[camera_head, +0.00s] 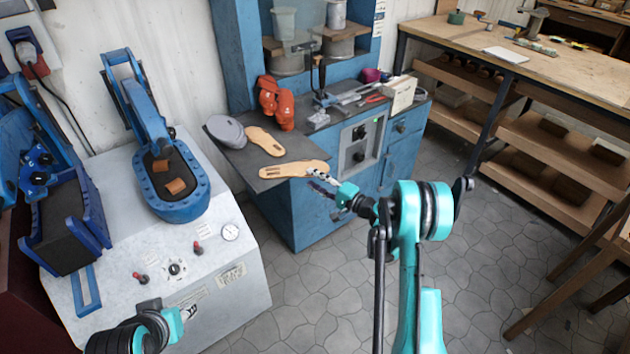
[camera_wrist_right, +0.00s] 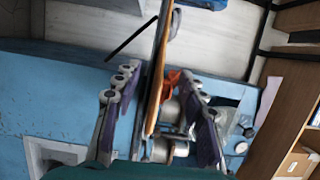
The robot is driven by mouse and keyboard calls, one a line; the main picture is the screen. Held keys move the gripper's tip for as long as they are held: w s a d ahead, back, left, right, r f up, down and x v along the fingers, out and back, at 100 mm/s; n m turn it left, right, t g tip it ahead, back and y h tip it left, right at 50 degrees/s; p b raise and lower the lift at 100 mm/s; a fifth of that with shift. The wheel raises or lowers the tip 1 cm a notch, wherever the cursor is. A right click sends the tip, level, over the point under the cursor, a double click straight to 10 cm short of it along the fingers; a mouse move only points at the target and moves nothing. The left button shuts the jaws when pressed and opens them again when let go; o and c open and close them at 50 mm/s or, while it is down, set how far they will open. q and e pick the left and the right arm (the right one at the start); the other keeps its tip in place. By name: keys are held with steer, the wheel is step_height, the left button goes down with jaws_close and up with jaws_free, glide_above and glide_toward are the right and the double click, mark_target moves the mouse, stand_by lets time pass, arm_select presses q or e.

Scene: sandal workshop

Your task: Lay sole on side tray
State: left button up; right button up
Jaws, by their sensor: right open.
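The side tray (camera_head: 250,172) is a dark grey plate on the left of the blue cabinet. One tan sole (camera_head: 265,143) lies towards its back. A second tan sole (camera_head: 290,170), with small slots, lies along the tray's front right edge. My right gripper (camera_head: 322,181) is at this sole's right end. In the right wrist view my open right gripper (camera_wrist_right: 160,85) has its fingers on either side of the sole (camera_wrist_right: 154,88), seen edge-on, with gaps to both. My left wrist shows at the bottom left; its fingers cannot be made out clearly.
The blue cabinet (camera_head: 395,155) is behind my right gripper. A press machine (camera_head: 230,255) is at left. A wooden workbench (camera_head: 540,65) is at right, with open floor before it.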

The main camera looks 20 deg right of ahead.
steer(key=shift+s+d, duration=0.1)
stand_by(0.5)
steer(key=v, duration=0.7)
steer(key=shift+s+d, duration=0.2)
steer(key=shift+s, duration=0.1)
stand_by(0.9)
steer(key=o, duration=0.6)
steer(key=shift+s, duration=0.1)
